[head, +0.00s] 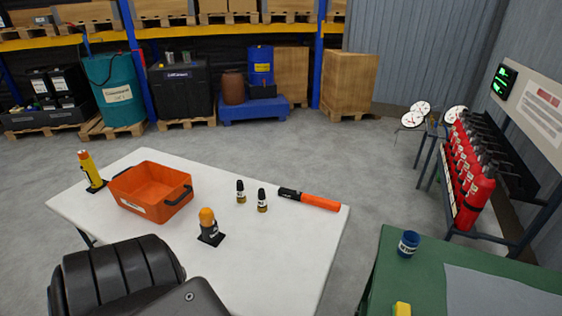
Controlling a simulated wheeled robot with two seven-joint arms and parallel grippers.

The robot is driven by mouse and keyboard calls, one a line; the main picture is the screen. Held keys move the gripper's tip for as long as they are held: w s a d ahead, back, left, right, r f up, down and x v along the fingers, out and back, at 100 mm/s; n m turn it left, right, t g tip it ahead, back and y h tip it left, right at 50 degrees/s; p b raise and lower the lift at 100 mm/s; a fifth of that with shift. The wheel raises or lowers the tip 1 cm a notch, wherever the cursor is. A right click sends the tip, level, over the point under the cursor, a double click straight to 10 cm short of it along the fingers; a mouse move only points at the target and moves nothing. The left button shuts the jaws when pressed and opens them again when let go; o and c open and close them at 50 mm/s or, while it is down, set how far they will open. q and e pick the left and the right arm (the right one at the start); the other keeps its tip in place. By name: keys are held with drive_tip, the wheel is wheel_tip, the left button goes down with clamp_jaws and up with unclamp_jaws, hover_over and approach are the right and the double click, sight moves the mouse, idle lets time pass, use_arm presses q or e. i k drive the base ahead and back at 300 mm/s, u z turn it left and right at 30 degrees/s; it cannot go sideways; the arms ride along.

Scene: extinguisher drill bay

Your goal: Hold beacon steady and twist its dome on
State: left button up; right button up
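A small beacon (210,238) with a black square base and dark body stands on the white table (275,280). Its orange dome (207,215) is at the top of the body; I cannot tell whether it is screwed on or only resting there. Neither my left gripper nor my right gripper is in view, and no gripper touches the beacon in this view.
An open orange bin (140,206), a yellow torch-like item (87,165), two small dark bottles (241,192) (262,201) and an orange-and-black baton (312,201) are on the white table. A green table (378,285) with a blue cup (408,244) stands right. Red extinguishers (470,180) stand beyond.

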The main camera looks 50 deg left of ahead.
sight(206, 215)
drive_tip(key=z, duration=1.95)
drive_tip(key=k, duration=2.45)
drive_tip(key=u, duration=1.4)
